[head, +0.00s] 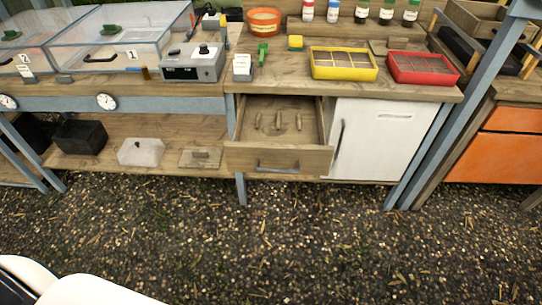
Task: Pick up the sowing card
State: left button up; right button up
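A small white card with dark markings (242,65) stands upright on the wooden bench top, right of the grey device; its print is too small to read, so I cannot tell for certain that it is the sowing card. Another small white card (27,72) stands far left by the clear box marked 2. Neither of my grippers is in view; only white parts of my own body show at the bottom left.
An open drawer (278,160) juts out below the bench, holding several small wooden items. A grey device (193,63), green scoop (262,53), yellow tray (343,77) and red tray (422,82) stand on the bench. The gravel floor (300,240) in front is clear.

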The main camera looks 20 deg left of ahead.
aim_at(24, 69)
jog(key=u, duration=2.1)
jog(key=i+l+u, duration=0.15)
jog(key=i, duration=0.4)
